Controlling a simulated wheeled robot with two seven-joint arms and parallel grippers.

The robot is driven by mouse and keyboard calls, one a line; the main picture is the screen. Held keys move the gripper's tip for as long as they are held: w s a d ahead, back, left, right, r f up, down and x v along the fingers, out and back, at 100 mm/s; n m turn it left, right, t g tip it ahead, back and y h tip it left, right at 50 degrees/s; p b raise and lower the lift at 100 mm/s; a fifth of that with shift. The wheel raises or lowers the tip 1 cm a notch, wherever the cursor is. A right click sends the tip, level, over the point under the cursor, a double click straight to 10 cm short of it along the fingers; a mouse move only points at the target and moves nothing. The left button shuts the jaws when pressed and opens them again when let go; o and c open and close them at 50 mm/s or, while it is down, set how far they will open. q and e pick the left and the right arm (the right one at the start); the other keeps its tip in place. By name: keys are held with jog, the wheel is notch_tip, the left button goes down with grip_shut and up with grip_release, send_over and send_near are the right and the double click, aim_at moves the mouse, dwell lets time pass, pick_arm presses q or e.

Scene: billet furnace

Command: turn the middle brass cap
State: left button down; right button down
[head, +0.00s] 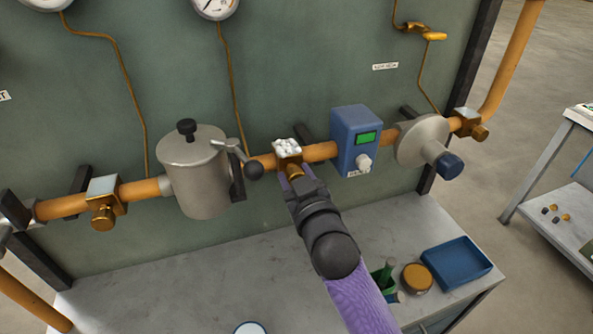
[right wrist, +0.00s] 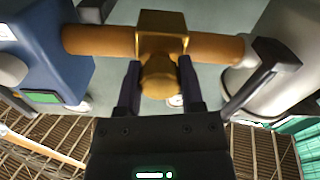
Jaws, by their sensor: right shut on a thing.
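The middle brass cap (head: 294,171) sticks out of a brass block on the orange pipe, between the steel canister and the blue box. White foam-like lumps (head: 287,147) sit on top of that block. My right gripper (head: 291,178) reaches up from below and is shut on the cap. In the right wrist view the cap (right wrist: 158,78) sits between the two dark fingers of the gripper (right wrist: 158,75), one on each side. Similar brass caps show at the left (head: 103,216) and right (head: 480,132). My left gripper is not in view.
The steel canister (head: 196,175) with a black-knobbed lever (head: 253,171) stands close left of the cap. The blue box (head: 355,140) with a green display is close right. Below, the bench (head: 190,285) holds a blue tray (head: 456,264) and an orange-lidded tin (head: 416,278).

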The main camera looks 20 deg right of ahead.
jog(key=m+p, duration=0.2)
jog(key=m, duration=0.2)
jog(key=shift+m, duration=0.3)
dwell(0.5)
jog(key=shift+c, duration=1.3)
grip_release()
jog(key=shift+o, duration=0.2)
